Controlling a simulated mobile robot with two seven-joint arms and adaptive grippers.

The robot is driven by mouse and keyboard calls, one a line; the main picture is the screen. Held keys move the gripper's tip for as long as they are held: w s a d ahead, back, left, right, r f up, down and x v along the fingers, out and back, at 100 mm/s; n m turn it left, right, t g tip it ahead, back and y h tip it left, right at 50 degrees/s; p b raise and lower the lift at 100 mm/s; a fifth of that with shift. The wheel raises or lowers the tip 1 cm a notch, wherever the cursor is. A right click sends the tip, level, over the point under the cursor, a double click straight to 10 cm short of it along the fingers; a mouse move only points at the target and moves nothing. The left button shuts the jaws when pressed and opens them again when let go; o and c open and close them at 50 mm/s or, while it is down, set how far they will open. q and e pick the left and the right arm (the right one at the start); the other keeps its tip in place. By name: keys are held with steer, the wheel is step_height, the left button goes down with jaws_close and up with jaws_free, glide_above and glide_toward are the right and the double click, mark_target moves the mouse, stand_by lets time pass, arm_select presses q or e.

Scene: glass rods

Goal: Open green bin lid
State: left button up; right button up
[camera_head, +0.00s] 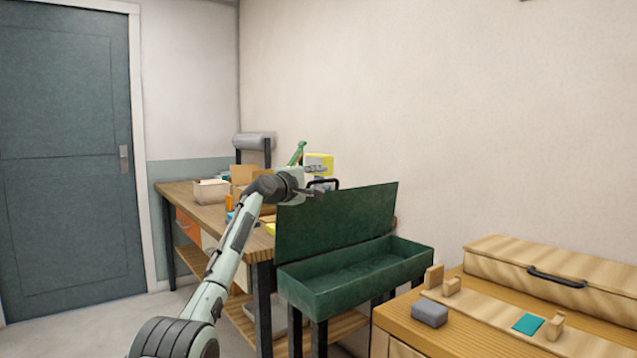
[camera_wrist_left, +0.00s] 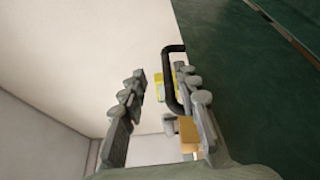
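The green bin (camera_head: 355,284) stands on dark legs, and its lid (camera_head: 335,220) stands raised, nearly upright, along the back edge. The inside of the bin is exposed and looks empty. A black handle (camera_head: 324,181) sits near the lid's top left. My left gripper (camera_head: 314,182) is at that handle. In the left wrist view, the two fingers (camera_wrist_left: 165,95) are apart. The handle (camera_wrist_left: 169,78) shows between them, close to the right finger, beside the green lid (camera_wrist_left: 235,75). I cannot tell whether finger and handle touch. My right gripper is not in view.
A wooden workbench (camera_head: 190,190) with boxes and tools stands behind my left arm. At the right, a wooden table (camera_head: 400,318) holds a closed wooden case (camera_head: 500,265), a grey block (camera_head: 430,313) and a teal piece (camera_head: 528,324). A door (camera_head: 65,160) is at the far left.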

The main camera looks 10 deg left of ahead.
arm_select(q)
steer(key=shift+a+f, duration=0.15)
steer(key=shift+f, duration=0.1)
steer(key=shift+s+a, duration=0.2)
steer(key=shift+s, duration=0.4)
steer(key=v, duration=1)
steer(key=shift+s+r, duration=0.2)
steer(key=shift+s, duration=0.15)
